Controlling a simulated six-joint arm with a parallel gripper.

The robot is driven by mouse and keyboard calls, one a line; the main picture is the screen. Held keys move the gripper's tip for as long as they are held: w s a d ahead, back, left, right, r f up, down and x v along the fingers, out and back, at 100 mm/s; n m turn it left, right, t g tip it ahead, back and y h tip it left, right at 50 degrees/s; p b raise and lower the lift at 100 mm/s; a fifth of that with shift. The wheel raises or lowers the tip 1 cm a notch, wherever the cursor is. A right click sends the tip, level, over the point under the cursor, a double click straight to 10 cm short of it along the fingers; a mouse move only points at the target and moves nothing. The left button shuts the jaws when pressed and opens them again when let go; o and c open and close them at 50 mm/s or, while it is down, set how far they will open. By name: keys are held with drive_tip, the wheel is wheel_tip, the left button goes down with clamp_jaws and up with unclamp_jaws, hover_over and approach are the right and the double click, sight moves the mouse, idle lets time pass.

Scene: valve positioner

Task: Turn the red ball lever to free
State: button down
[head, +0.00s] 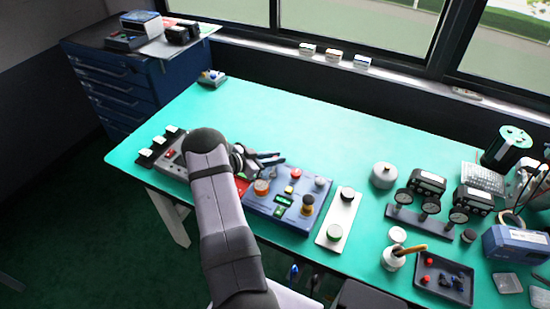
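Two small red parts could be the red ball of the lever: a red round top (296,174) on the blue control box, and a red spot (170,154) on the grey unit to the left. I cannot tell which it is, and no lever arm shows clearly. My gripper (271,159) appears partly behind my arm, with dark finger-like prongs pointing right above the back of the blue box (283,213). It is too small to tell whether the prongs are apart or hold anything. My arm hides part of the units behind it.
The grey unit (180,166) has white-topped switches (146,156) beside it. A white plate (340,218) with dark and green buttons stands right of the blue box. Gauges (431,206) and a dark tray (443,278) are farther right. The green table (300,125) is clear behind.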

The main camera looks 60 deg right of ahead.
drive_tip(key=shift+d+f+m+g+b, duration=0.15)
drive_tip(key=shift+m+g+b, duration=0.2)
drive_tip(key=shift+b, duration=0.3)
drive_tip(key=shift+s+f+m+g+y+b, duration=0.1)
drive_tip(key=shift+s+m+g+y+b, duration=0.2)
drive_tip(key=shift+m+g+y+b, duration=0.6)
drive_tip(key=shift+s+r+m+g+b, duration=0.3)
drive_tip(key=shift+s+m+g+b, duration=0.05)
drive_tip(key=shift+b, duration=0.75)
drive_tip(key=c, duration=1.6)
unclamp_jaws()
drive_tip(key=shift+c, duration=0.2)
